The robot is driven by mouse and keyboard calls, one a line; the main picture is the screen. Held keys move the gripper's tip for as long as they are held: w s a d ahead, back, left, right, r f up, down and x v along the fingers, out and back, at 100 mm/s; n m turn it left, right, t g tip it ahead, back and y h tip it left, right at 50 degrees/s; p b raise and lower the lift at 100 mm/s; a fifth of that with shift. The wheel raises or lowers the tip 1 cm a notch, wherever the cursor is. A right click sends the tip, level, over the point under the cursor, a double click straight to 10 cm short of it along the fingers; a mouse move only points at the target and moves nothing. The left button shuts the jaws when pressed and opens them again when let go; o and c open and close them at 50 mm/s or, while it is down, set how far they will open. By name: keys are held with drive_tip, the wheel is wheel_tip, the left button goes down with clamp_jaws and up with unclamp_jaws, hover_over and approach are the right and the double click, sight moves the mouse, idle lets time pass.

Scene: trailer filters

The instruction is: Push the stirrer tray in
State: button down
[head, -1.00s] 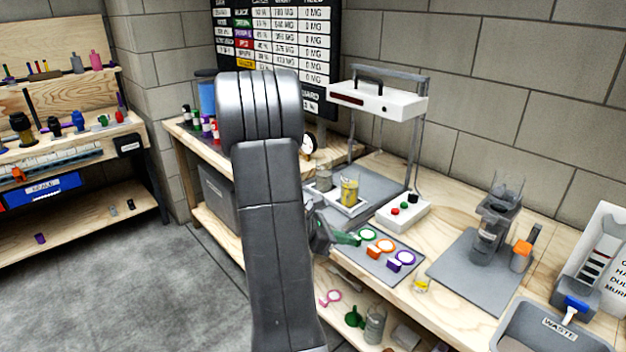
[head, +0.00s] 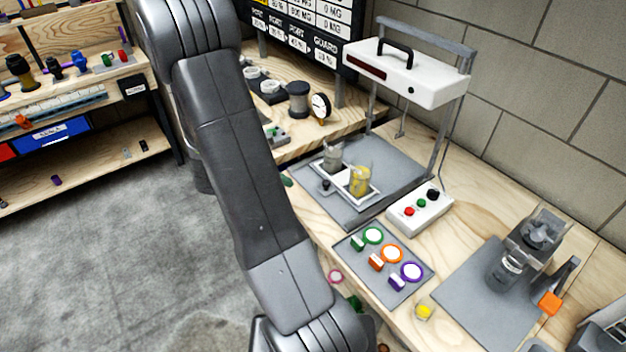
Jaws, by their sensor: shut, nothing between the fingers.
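The stirrer tray (head: 351,199) is a white, shallow tray on the grey base plate (head: 312,203) under the white overhead unit (head: 410,70). It bears a beaker of yellow liquid (head: 360,181), a greyish beaker (head: 332,158) and a small dark knob (head: 325,185).
A white control box (head: 420,208) with red, green and black buttons stands right of the base plate. A grey mat (head: 385,265) with green, orange and purple rings lies in front. A round gauge (head: 320,107) and dark cylinder (head: 298,100) stand behind. Open floor lies left.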

sight(322, 188)
drive_tip(key=x, duration=0.6)
drive_tip(key=shift+d+f, duration=0.1)
drive_tip(key=shift+w+d+p, duration=0.25)
drive_tip(key=shift+w+d, duration=0.1)
drive_tip(key=shift+d, duration=0.55)
drive_tip(key=shift+w+d+p, duration=0.25)
drive_tip(key=shift+w+d, duration=0.1)
drive_tip(key=shift+d, duration=0.5)
drive_tip(key=w+d+b, duration=0.1)
drive_tip(key=w+d, duration=0.2)
drive_tip(key=d, duration=0.1)
drive_tip(key=w+d+b, duration=0.1)
drive_tip(key=w+d, duration=0.1)
drive_tip(key=d, duration=0.1)
drive_tip(key=w+d+b, duration=0.1)
drive_tip(key=w+d, duration=0.2)
drive_tip(key=d, duration=0.1)
drive_tip(key=shift+w+d, duration=0.3)
drive_tip(key=shift+d, duration=0.05)
drive_tip(key=shift+r, duration=0.2)
drive_tip(key=shift+a, duration=0.1)
